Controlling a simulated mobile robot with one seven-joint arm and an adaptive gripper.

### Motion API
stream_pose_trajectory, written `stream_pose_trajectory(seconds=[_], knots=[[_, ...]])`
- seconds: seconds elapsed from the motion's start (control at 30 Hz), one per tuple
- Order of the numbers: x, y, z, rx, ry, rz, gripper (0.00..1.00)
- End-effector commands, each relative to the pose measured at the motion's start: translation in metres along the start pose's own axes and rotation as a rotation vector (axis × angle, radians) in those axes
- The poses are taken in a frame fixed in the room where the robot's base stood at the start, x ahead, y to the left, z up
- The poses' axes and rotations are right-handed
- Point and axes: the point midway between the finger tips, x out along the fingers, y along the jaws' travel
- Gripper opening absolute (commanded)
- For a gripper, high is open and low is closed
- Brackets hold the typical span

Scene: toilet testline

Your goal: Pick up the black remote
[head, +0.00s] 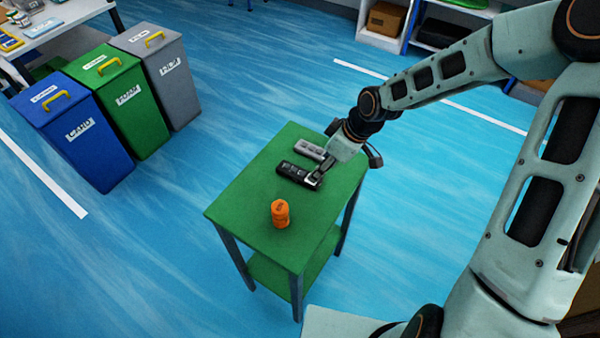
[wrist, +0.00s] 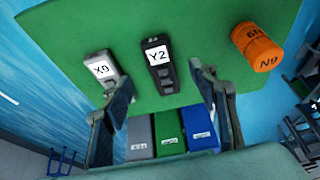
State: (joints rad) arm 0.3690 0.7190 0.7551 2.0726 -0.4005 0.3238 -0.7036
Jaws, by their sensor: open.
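The black remote (head: 293,172) lies on the green table (head: 250,205). In the wrist view the black remote (wrist: 158,66) has a white label reading Y2. My gripper (head: 317,176) is at its right end in the head view, partly covering that end. In the wrist view my gripper (wrist: 162,84) is open, with one finger on each side of the remote's near end. I cannot tell whether either finger touches it. Nothing is held.
A grey remote (head: 309,148) labelled X9 lies beside the black one, close to my left finger in the wrist view. Blue (head: 75,125), green (head: 125,100) and grey (head: 165,75) bins stand on the floor.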

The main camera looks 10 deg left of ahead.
Motion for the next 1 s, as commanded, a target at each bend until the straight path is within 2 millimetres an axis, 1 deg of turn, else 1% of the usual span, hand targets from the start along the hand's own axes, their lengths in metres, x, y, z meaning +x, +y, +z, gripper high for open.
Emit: stream_pose_trajectory(seconds=[0.03,0.1,0.37,0.6,0.7,0.8,1.0], knots=[[0.010,-0.002,0.000,-0.003,-0.001,-0.003,0.54],[0.019,-0.001,0.000,-0.001,-0.001,-0.003,0.54],[0.036,0.000,0.000,0.000,-0.002,-0.001,0.54],[0.069,0.000,0.001,0.001,-0.002,-0.002,0.54],[0.079,0.001,0.002,0.001,-0.001,0.000,0.54],[0.082,0.002,0.001,0.001,-0.001,0.001,0.54],[0.082,0.002,0.002,0.002,-0.001,0.002,0.53]])
